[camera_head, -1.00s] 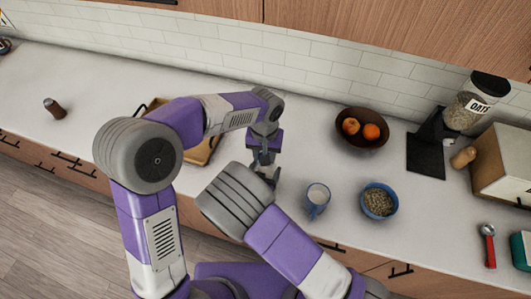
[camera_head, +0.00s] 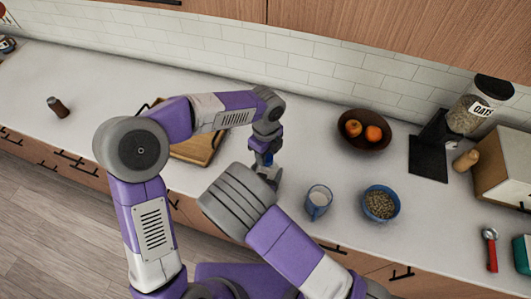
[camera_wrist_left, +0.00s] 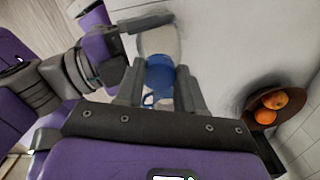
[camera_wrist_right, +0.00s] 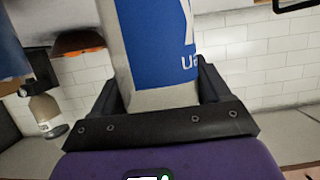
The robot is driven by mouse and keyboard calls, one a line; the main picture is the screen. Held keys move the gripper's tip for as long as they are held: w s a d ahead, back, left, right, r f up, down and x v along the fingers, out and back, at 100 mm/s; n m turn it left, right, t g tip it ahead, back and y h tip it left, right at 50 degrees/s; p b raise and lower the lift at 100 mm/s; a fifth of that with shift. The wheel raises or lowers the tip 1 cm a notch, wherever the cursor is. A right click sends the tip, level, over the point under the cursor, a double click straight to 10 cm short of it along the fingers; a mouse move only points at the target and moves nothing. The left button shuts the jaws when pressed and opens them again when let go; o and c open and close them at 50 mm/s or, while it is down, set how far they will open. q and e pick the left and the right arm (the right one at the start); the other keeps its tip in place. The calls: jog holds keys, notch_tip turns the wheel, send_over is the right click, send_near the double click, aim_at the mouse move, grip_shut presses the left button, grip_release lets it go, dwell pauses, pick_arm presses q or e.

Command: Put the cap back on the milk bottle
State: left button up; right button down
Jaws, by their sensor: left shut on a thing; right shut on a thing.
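My left gripper (camera_wrist_left: 160,88) is shut on the blue cap (camera_wrist_left: 160,72), which shows between its fingers in the left wrist view. The pale milk bottle (camera_wrist_left: 158,40) shows just beyond the cap; I cannot tell whether they touch or are apart. My right gripper (camera_wrist_right: 158,85) is shut on the bottle, whose white body and blue label (camera_wrist_right: 158,50) fill the space between its fingers. In the head view my left gripper (camera_head: 267,152) is above the right gripper's fingers (camera_head: 270,175), with a little blue between them. My arms hide most of the bottle there.
A blue mug (camera_head: 318,205) and a blue bowl of grain (camera_head: 380,204) stand just right of the grippers. A fruit bowl (camera_head: 362,143) is behind them. A wooden tray (camera_head: 200,148) lies left, partly behind my arm. The counter's far left is mostly clear.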

pick_arm(q)
jog(key=m, duration=0.6)
jog(key=shift+d, duration=0.15)
jog(key=m, duration=0.6)
jog(key=shift+w+d, duration=0.1)
jog(key=o, duration=1)
jog(key=shift+r, duration=2.25)
jog(key=shift+c, duration=0.4)
